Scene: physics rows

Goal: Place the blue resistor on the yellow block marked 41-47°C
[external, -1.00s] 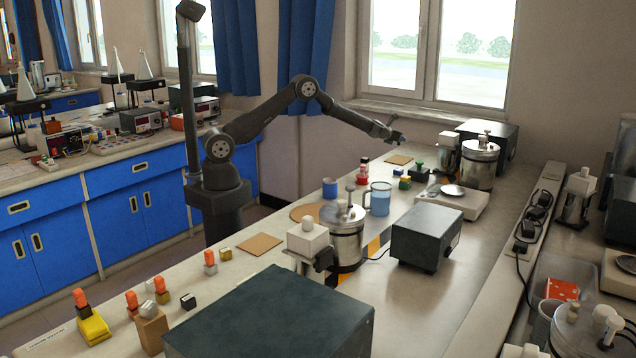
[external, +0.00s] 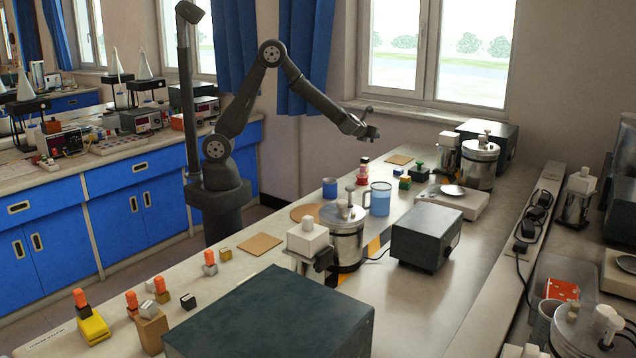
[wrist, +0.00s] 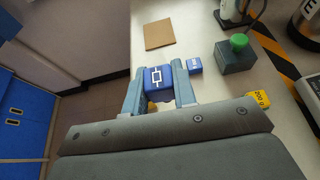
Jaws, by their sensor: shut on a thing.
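My gripper (wrist: 159,68) is shut on a blue block with a white resistor symbol (wrist: 158,82), one finger on each side. In the external view my gripper (external: 373,133) is raised above the far part of the bench, and the held block is too small to make out. A yellow block (external: 93,329) with an orange piece above it sits at the near left end of the bench. Its marking is not readable. Another yellow block (wrist: 259,100) in the wrist view reads 200 g. I cannot read a 41-47°C marking anywhere.
A small blue block (wrist: 194,65) and a dark block with a green knob (wrist: 236,54) stand near the held block in the wrist view. A blue mug (external: 379,200), metal vessel (external: 343,238) and grey box (external: 427,236) occupy the bench. A brown mat (external: 260,244) lies bare.

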